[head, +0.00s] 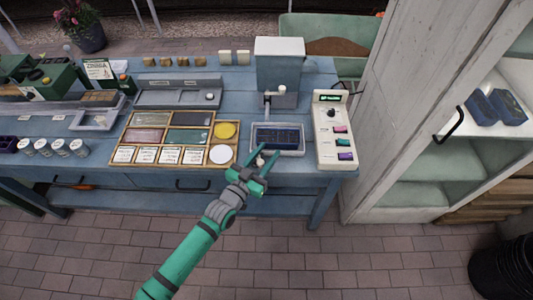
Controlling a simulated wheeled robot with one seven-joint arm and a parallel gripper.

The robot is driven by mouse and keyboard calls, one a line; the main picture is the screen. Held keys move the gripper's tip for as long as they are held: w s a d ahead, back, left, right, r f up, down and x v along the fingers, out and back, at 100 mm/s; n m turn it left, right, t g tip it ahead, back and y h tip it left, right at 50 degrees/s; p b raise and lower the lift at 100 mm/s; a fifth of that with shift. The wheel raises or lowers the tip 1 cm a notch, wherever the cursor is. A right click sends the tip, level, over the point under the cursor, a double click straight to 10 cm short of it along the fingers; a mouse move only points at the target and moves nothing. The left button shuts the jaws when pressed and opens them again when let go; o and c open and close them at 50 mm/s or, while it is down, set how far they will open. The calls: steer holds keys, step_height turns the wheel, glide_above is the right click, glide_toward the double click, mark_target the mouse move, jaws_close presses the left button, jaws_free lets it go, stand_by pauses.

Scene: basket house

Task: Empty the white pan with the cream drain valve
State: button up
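A white-rimmed pan (301,152) sits on the blue bench under the grey dispenser, near the front edge. A dark blue block or filling with a grid-like top (278,136) takes up most of its inside; I cannot tell whether there is liquid. My gripper (262,161) is at the pan's front left edge, with its green fingers apart. A small pale piece shows between or just behind the fingers; I cannot tell if it is the cream drain valve or whether the gripper touches it. A second pale pan (96,120) sits farther left on the bench.
A grey dispenser (279,65) with a spout stands behind the pan. A white control panel (333,130) with coloured buttons is right of it. A wooden compartment tray (172,142) is left. A white cabinet (405,110) with shelves stands at the right. Brick floor is open in front.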

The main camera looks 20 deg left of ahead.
jaws_close()
steer(key=shift+s+f+m+g+h, duration=0.2)
steer(key=shift+m+g+h, duration=0.1)
steer(key=shift+m+h, duration=0.5)
steer(key=shift+h, duration=0.4)
steer(key=shift+s+a+m+g+h, duration=0.15)
steer(key=shift+m+g+h, duration=0.15)
steer(key=shift+h, duration=0.1)
steer(key=shift+m+h, duration=0.3)
steer(key=shift+h, duration=0.2)
steer(key=shift+s+r+g, duration=0.1)
steer(key=shift+s+g, duration=0.05)
steer(key=shift+g, duration=0.15)
